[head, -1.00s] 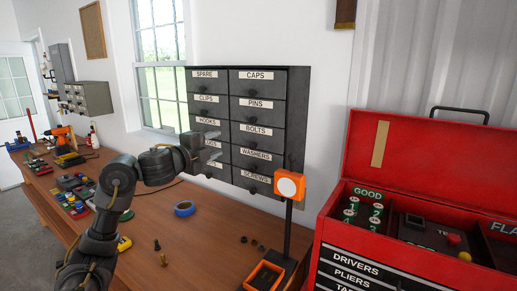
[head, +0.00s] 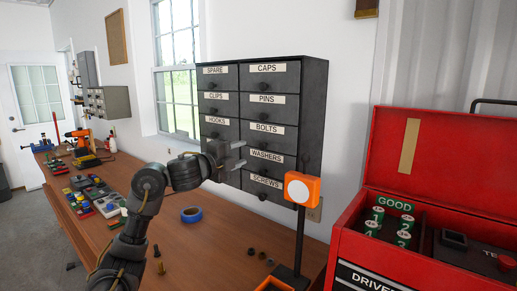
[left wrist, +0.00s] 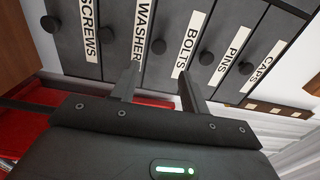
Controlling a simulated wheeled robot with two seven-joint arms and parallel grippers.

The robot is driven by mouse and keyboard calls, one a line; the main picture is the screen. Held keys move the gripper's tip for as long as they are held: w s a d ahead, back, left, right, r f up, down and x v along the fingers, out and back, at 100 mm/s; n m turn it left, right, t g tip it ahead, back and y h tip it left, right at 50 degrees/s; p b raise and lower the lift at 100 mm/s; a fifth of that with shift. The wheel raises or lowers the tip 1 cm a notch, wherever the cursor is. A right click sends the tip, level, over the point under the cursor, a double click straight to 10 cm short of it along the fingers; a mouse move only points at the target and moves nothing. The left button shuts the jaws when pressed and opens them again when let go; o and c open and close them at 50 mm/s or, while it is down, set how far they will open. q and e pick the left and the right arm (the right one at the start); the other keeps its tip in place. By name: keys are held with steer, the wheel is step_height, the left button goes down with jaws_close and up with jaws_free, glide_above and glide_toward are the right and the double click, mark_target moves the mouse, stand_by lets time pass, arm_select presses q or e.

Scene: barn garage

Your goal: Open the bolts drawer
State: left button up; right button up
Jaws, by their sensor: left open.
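The bolts drawer (head: 250,139) is in the right column of the dark grey drawer cabinet, between pins and washers. It is shut flush, with a round black knob below its label. My left gripper (head: 241,153) is open and empty, just in front of the cabinet's face, partly hiding the left column. In the left wrist view the bolts drawer (left wrist: 175,72) shows with its knob (left wrist: 158,47) beyond the fingertips, lined up with the gap between my open fingers (left wrist: 157,84). The knob looks apart from both fingers. My right gripper is not in view.
An orange device with a white disc (head: 301,189) stands on a post before the cabinet's lower right. A red toolbox (head: 350,232) with its lid up stands at right. The wooden bench (head: 205,240) holds blue tape (head: 191,214) and small loose parts.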

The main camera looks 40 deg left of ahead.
mark_target(261, 146)
arm_select(q)
steer(key=w+p, duration=0.2)
steer(key=w, duration=0.7)
steer(key=shift+a, duration=0.1)
steer(key=shift+w+f, duration=0.1)
steer(key=shift+w, duration=0.15)
jaws_close()
